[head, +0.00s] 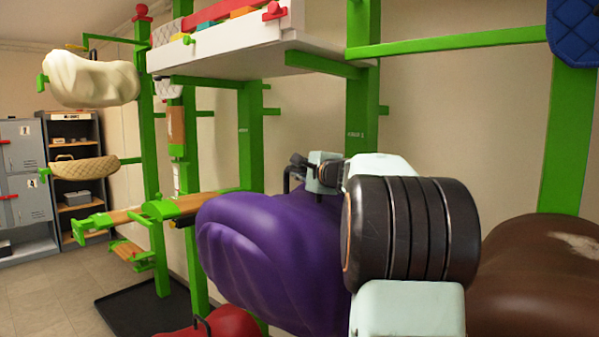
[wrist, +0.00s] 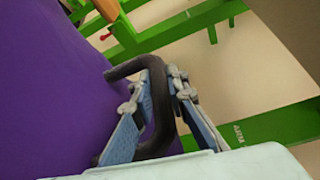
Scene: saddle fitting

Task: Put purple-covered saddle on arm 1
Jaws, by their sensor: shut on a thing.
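The purple-covered saddle (head: 270,255) hangs in front of the green rack in the head view. Its purple cover (wrist: 50,80) fills the left of the wrist view. My gripper (head: 318,172) is shut on the black handle (wrist: 157,105) on top of the saddle; my fingers (wrist: 160,108) close around the bar in the wrist view. A green post (head: 362,120) behind carries a small label whose number I cannot read. A similar label on a green part (wrist: 275,124) begins with "ARM". I cannot tell which arm is arm 1.
A brown saddle (head: 540,275) is close at right. A red saddle (head: 225,323) is low in front. A green arm with wooden slats (head: 185,205) stands left of the purple saddle. Cream (head: 90,78) and tan (head: 85,167) saddles hang farther left. A white shelf (head: 230,60) overhangs above.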

